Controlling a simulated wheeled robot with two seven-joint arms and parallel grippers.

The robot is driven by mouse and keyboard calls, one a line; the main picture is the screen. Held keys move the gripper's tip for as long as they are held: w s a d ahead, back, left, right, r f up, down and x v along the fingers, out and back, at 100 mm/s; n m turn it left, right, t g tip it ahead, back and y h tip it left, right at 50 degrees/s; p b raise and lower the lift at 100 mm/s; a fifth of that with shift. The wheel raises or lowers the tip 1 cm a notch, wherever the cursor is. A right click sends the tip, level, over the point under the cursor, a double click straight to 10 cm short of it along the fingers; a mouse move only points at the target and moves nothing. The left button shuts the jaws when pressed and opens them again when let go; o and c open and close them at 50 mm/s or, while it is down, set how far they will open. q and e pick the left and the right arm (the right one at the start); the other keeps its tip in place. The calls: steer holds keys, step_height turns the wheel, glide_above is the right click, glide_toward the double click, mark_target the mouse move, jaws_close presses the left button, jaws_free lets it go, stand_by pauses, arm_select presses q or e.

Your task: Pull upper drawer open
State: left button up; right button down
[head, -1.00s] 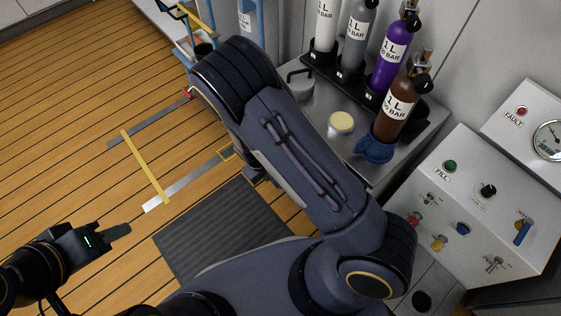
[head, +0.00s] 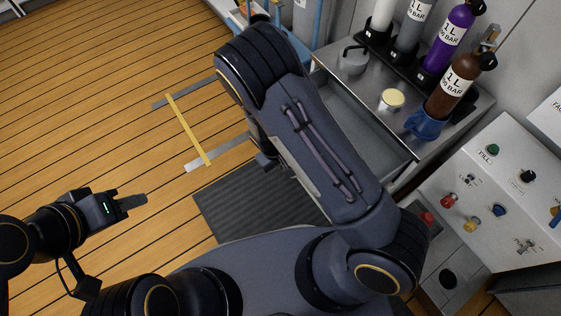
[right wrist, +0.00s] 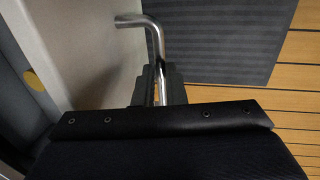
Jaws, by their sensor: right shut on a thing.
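The upper drawer (head: 348,118) of the steel cabinet stands partly open in the head view, its grey inside showing between the worktop and my right arm. In the right wrist view, its pale front (right wrist: 85,45) is at the left with a bent metal handle (right wrist: 150,32). My right gripper (right wrist: 163,88) is shut on the handle. In the head view my right arm hides most of that gripper and the drawer front. My left gripper (head: 140,201) is above the floor at the left, away from the cabinet; its finger gap cannot be made out.
The worktop (head: 372,88) holds several labelled cylinders in a black rack, a brown one (head: 459,84) in a blue holder, and a round cream-topped item (head: 392,99). A fill panel (head: 500,200) stands at right. A dark mat (head: 250,205) and open wooden floor lie left.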

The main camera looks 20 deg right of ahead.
steer(key=c, duration=1.5)
jaws_free()
step_height(320, 180, up, 8)
steer(key=a+p, duration=0.1)
steer(key=p, duration=0.2)
steer(key=shift+s+a+f, duration=0.15)
steer(key=shift+s+a, duration=0.05)
steer(key=shift+s, duration=0.05)
